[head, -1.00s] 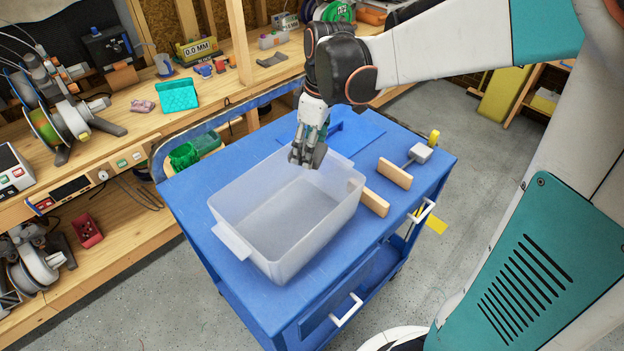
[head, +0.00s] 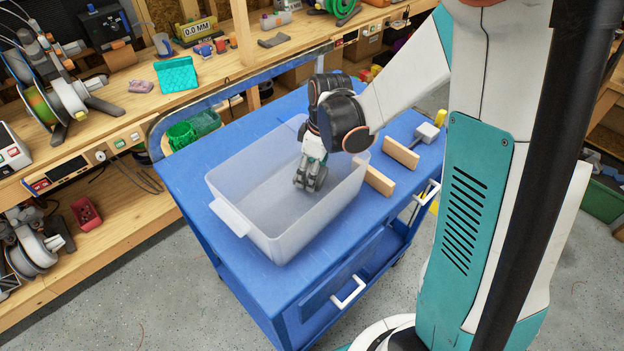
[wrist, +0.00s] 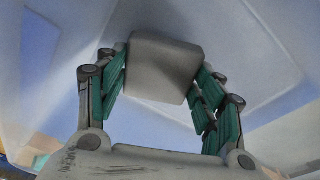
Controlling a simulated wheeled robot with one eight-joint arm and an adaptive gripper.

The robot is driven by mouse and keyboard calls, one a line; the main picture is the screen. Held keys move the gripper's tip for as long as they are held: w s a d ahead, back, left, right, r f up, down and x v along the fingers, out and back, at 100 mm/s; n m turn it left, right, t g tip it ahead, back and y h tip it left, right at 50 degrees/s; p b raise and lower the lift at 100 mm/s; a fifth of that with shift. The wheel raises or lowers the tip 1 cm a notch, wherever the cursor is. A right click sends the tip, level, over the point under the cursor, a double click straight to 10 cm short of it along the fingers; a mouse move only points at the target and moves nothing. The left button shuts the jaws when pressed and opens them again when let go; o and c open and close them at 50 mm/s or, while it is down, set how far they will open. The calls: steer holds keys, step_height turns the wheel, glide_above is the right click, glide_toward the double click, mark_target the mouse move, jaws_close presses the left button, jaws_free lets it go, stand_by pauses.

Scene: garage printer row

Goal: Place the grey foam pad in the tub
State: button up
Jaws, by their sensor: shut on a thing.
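The grey foam pad (wrist: 166,68) is a squarish, smooth block between my fingers in the wrist view. My gripper (head: 310,180) is shut on it, with a finger on either side. The tub (head: 312,224) is a translucent, pale, open box on the blue cart. In the head view my gripper points down within the tub's opening, towards its back right side. My fingers hide most of the pad there, and I cannot tell whether it touches the tub floor.
A cluttered wooden bench (head: 135,98) runs along the back and left.

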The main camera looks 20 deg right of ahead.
steer(key=shift+f+b, duration=0.4)
steer(key=shift+f, duration=1.35)
steer(key=shift+f, duration=0.15)
steer(key=o, duration=0.8)
